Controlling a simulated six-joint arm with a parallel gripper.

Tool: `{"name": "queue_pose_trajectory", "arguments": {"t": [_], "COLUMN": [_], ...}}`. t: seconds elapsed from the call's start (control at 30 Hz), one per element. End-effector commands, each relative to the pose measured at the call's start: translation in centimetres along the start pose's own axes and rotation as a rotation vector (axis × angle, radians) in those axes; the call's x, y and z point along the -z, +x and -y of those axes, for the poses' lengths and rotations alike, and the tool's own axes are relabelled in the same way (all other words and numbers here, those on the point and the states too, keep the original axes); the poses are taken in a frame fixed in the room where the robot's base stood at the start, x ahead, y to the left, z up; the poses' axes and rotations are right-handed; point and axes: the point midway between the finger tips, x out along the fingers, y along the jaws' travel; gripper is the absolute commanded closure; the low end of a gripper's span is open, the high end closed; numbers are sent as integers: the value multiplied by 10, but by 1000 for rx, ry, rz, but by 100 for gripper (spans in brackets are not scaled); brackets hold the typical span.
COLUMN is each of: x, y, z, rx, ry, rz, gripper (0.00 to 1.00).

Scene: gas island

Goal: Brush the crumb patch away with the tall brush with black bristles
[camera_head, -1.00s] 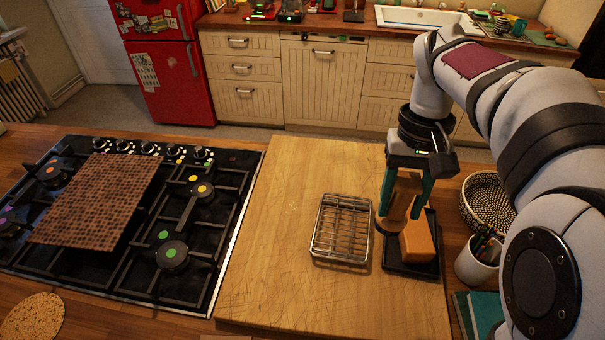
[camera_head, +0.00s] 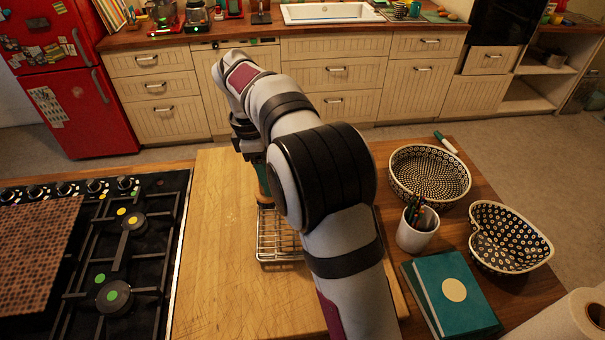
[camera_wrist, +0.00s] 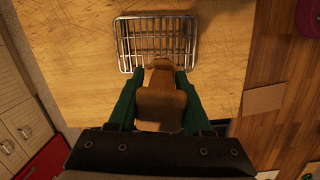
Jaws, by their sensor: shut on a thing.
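My gripper (camera_wrist: 157,98) is shut on a wooden brush (camera_wrist: 160,108), its green fingers on either side of the wood. In the head view my gripper (camera_head: 262,178) is mostly hidden behind my own arm, with a bit of the brush (camera_head: 264,200) showing beneath it. The brush is above or just behind the wire rack; I cannot tell its height over the board. Its bristles do not show in either view. I cannot make out a crumb patch on the visible wood of the cutting board (camera_head: 215,260).
The wire rack (camera_head: 275,247) lies on the board, close to the brush; it also shows in the wrist view (camera_wrist: 157,42). The black hob (camera_head: 150,260) is left. A pencil cup (camera_head: 416,238), teal books (camera_head: 455,305) and patterned dishes (camera_head: 430,172) stand right. The board's left part is clear.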

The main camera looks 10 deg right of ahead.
Motion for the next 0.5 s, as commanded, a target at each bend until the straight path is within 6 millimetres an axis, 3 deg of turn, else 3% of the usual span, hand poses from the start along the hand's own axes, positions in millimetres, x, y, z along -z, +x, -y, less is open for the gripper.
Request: {"name": "queue_pose_trajectory", "arguments": {"t": [0.1, 0.3, 0.5], "x": [47, 112, 140], "y": [23, 54, 67], "z": [-16, -30, -32], "rx": [-61, -154, -195], "ry": [-400, -959, -1204], "rz": [-8, -28, -39], "gripper": [100, 100, 100]}}
